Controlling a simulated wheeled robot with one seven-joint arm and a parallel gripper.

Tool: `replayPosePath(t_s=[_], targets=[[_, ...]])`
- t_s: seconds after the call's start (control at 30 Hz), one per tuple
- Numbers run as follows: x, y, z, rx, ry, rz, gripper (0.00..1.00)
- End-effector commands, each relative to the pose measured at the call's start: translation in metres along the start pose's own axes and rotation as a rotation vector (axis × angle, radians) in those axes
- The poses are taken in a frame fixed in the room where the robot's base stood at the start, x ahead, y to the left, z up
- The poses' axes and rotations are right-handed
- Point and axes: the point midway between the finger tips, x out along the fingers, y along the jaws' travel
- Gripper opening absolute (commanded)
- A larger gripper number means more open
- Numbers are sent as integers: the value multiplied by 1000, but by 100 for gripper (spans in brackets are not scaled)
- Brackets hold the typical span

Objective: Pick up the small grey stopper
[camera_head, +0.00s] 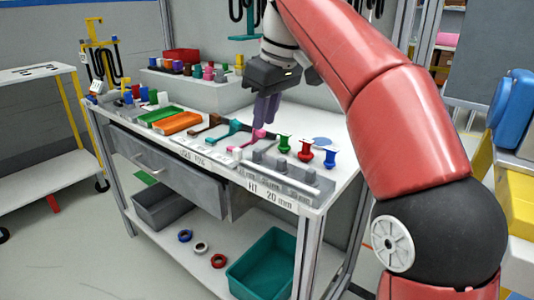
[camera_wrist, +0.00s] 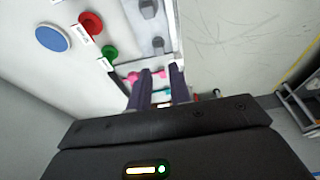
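Several small grey pieces stand in a row near the front right of the bench; one is a grey piece (camera_head: 308,177), and I cannot tell which is the small grey stopper. In the wrist view, a dark grey piece (camera_wrist: 157,44) and another grey piece (camera_wrist: 148,9) lie on the pale surface beyond the fingers. My gripper (camera_head: 265,121) points down above the bench, behind the grey row and close to a pink piece (camera_head: 259,134). In the wrist view my gripper (camera_wrist: 160,92) has its two dark fingers apart. Nothing is seen held between them.
A red spool (camera_head: 330,158) and a green spool (camera_head: 284,144) stand right of the gripper, near a blue disc (camera_head: 322,141). A raised shelf (camera_head: 200,92) with small coloured pieces stands behind.

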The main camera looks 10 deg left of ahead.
Motion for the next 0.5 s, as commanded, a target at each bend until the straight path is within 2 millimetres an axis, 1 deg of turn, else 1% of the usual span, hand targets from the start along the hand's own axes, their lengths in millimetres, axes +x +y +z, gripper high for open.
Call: replayPosePath(t_s=[0.27,0.5], targets=[[30,0,0,-8,-1,-4,20],[65,1,3,-7,0,-4,20]])
